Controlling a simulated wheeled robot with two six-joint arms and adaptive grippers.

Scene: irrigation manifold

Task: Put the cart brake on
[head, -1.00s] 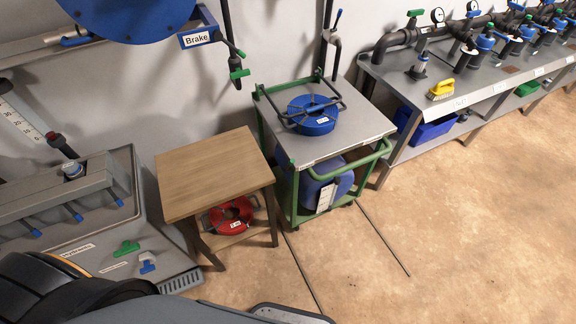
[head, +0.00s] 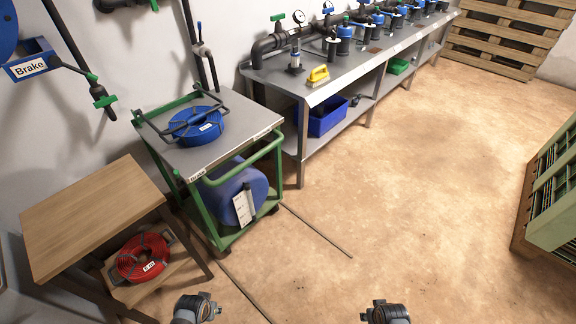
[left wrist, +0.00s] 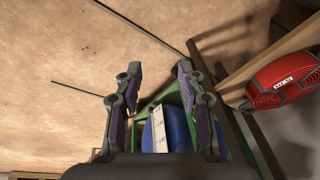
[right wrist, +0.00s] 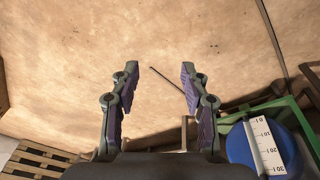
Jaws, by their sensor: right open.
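The green-framed cart (head: 222,160) with a grey top stands left of centre in the head view. A blue hose coil (head: 196,126) lies on its top, and a blue drum (head: 236,190) with a white scale sits on its lower shelf. Small labels are on the top's edge; I cannot read them surely, and I cannot make out a brake lever. The cart also shows in the right wrist view (right wrist: 296,88). My left gripper (head: 197,308) is open and empty in front of the cart. My right gripper (head: 386,312) is open and empty over the floor, farther right.
A wooden table (head: 92,212) with a red hose coil (head: 143,257) below stands left of the cart. A blue box labelled Brake (head: 30,62) is on the wall. A long bench (head: 330,82) with valves runs behind. A green crate (head: 553,195) stands right.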

